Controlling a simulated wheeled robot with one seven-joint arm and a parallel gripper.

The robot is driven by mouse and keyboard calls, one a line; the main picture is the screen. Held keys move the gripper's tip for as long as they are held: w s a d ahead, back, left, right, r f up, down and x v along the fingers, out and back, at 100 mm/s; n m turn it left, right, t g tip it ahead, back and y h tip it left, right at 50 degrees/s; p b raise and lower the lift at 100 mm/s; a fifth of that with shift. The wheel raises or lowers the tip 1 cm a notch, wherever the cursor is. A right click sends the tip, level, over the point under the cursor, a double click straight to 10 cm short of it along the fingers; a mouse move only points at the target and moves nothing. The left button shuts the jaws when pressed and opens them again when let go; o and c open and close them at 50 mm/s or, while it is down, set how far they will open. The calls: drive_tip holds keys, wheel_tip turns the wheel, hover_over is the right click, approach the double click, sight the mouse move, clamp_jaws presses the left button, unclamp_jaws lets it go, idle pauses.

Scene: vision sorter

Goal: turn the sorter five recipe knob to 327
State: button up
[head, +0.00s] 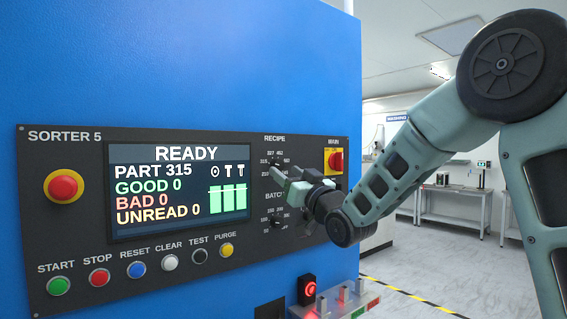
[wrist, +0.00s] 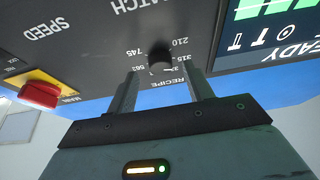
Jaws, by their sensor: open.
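The sorter five panel (head: 130,225) is black with a screen (head: 178,190) reading READY and PART 315. The recipe knob (head: 276,162) is a small dark knob under the RECIPE label, with numbers around it, 327 at its upper left. In the upside-down wrist view the dark knob (wrist: 160,56) shows beyond and between the fingertips. My gripper (head: 287,177) is open in front of the panel at the knob. In the wrist view its two fingers (wrist: 160,76) stand apart, one on each side of the knob. I cannot tell whether they touch it; the knob's pointer is unclear.
The batch knob (head: 275,221) sits below. A red main switch on yellow (head: 335,160) is to the right. A red stop button (head: 64,187) and a row of coloured buttons (head: 137,269) are left and below. A small stand (head: 340,297) projects under the panel.

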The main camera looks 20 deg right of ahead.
sight(278, 165)
drive_tip(key=shift+x, duration=1.15)
drive_tip(key=c, duration=1)
drive_tip(key=shift+o, duration=0.2)
drive_tip(key=shift+a+f+m, duration=0.1)
drive_tip(key=shift+m, duration=0.2)
